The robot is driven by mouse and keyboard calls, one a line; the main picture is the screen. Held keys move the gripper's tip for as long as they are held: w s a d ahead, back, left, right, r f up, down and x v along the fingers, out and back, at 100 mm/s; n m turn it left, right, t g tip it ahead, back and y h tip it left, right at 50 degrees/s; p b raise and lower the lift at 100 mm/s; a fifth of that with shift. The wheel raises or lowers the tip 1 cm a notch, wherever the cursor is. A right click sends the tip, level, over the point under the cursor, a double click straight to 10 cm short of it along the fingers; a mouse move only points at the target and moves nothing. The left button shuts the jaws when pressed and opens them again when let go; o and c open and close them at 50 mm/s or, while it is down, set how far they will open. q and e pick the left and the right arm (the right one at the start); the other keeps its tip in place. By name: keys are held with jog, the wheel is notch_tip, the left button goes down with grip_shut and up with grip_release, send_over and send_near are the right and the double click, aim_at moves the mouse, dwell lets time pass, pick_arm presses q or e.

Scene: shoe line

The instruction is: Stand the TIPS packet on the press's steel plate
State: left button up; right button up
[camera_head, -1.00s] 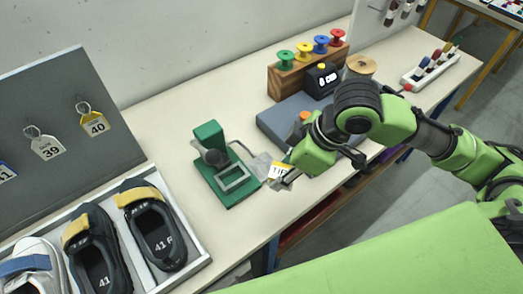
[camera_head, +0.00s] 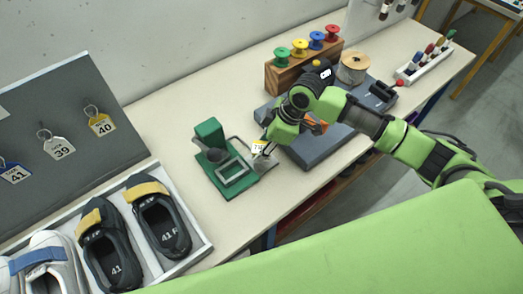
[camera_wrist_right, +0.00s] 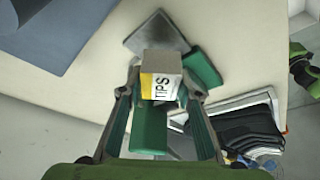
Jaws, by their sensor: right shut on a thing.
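The TIPS packet (camera_head: 258,147) is a small white and yellow box. My right gripper (camera_head: 264,151) is shut on it; in the right wrist view the packet (camera_wrist_right: 161,76) is between both fingers, its TIPS label showing. The green press (camera_head: 212,142) stands on the bench just left of the gripper. Its steel plate (camera_wrist_right: 150,30) shows as a grey square behind the packet in the wrist view; in the head view it is partly hidden by the gripper. The packet is at or over the plate; I cannot tell whether they touch. My left gripper is not in view.
A tray of shoes (camera_head: 205,247) and a grey board with numbered tags (camera_head: 62,147) lie to the left. A blue-grey mat (camera_head: 318,150), a wooden spool rack (camera_head: 280,77) and a twine spool (camera_head: 353,68) are to the right. The bench behind the press is clear.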

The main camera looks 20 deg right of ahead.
jog(key=shift+w+f, duration=0.4)
jog(key=shift+f, duration=0.1)
notch_tip(320, 180, down, 2)
jog(key=shift+f+p, duration=0.1)
jog(key=shift+p, duration=0.75)
jog(key=shift+f, duration=0.4)
jog(key=shift+f, duration=0.15)
jog(key=o, duration=1.1)
jog(key=shift+o, duration=0.2)
